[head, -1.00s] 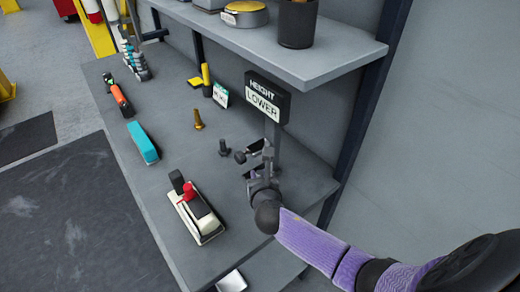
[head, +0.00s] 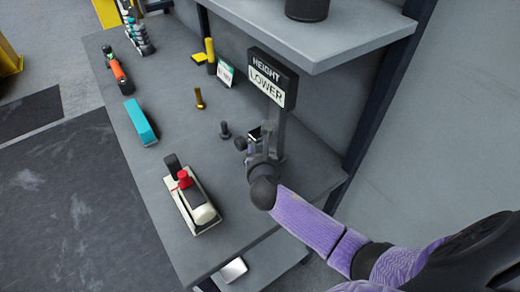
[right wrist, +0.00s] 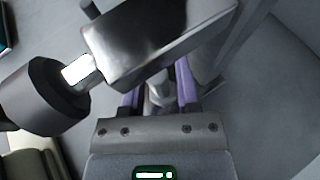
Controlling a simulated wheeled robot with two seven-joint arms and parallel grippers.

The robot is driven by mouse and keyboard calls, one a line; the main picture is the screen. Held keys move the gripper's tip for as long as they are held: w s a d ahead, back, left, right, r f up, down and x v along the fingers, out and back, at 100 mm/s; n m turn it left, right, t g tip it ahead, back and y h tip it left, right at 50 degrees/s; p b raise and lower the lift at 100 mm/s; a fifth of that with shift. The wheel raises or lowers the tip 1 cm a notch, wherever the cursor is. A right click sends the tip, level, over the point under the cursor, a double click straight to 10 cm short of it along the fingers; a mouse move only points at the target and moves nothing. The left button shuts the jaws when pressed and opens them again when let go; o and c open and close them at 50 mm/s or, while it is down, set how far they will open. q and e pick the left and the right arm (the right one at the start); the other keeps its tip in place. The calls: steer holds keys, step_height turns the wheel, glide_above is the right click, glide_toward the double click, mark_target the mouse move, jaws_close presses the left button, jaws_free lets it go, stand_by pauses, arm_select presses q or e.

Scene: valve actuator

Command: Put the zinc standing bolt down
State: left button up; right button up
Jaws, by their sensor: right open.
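A dark grey bolt (head: 225,130) stands upright on the grey bench in the head view; its colour fits zinc best among the bolts there. A brass-coloured bolt (head: 199,98) stands behind it. My right gripper (head: 256,154) is open just right of the grey bolt, beside the sign post. A dark round knob (head: 240,143) shows close to its fingers. In the right wrist view a dark cylinder (right wrist: 45,95) and a shiny metal block (right wrist: 165,40) are very close; I cannot tell whether they touch the gripper. The gripper hides part of the bench. My left gripper is not in view.
A sign reading HEIGHT LOWER (head: 272,78) stands right behind the gripper. An upper shelf (head: 325,45) overhangs the bench. A cream tool with a red knob (head: 192,200), a teal block (head: 140,122) and an orange tool (head: 118,75) lie left. Bare bench lies between them.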

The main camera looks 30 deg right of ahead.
steer(key=shift+r, duration=0.2)
steer(key=p+v, duration=0.4)
steer(key=v, duration=0.8)
steer(key=shift+f, duration=0.1)
stand_by(0.5)
